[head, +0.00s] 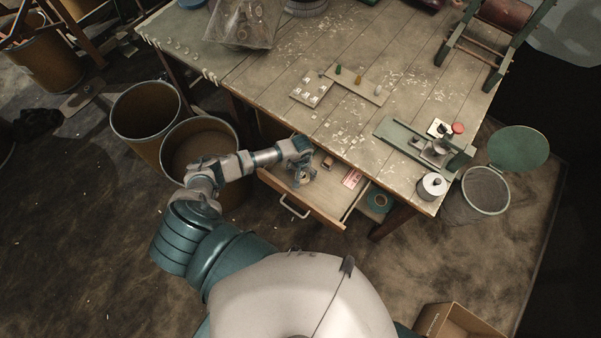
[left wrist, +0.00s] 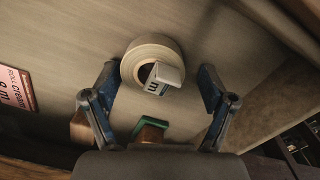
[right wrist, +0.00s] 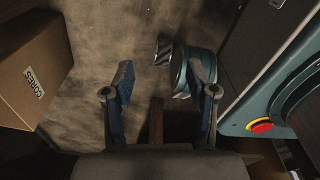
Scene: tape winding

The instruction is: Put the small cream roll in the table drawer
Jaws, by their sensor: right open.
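The small cream roll (left wrist: 153,60) lies on the floor of the open table drawer (head: 322,197), with a small white block marked with dark lettering in or over its hole. It also shows under my left gripper in the head view (head: 303,178). My left gripper (left wrist: 160,75) is open, its blue fingers on either side of the roll with gaps, and does not hold it. In the head view my left gripper (head: 302,168) is down in the drawer. My right gripper (right wrist: 160,68) is open and empty above the floor, and is hidden in the head view.
A red-and-white card (head: 352,178) and a small brown block (head: 328,162) lie in the drawer. A teal roll (head: 379,200) is at its right. Bins (head: 200,147) stand left. A cardboard box (right wrist: 32,70) lies near my right gripper. The table top (head: 290,65) holds strips and a jig.

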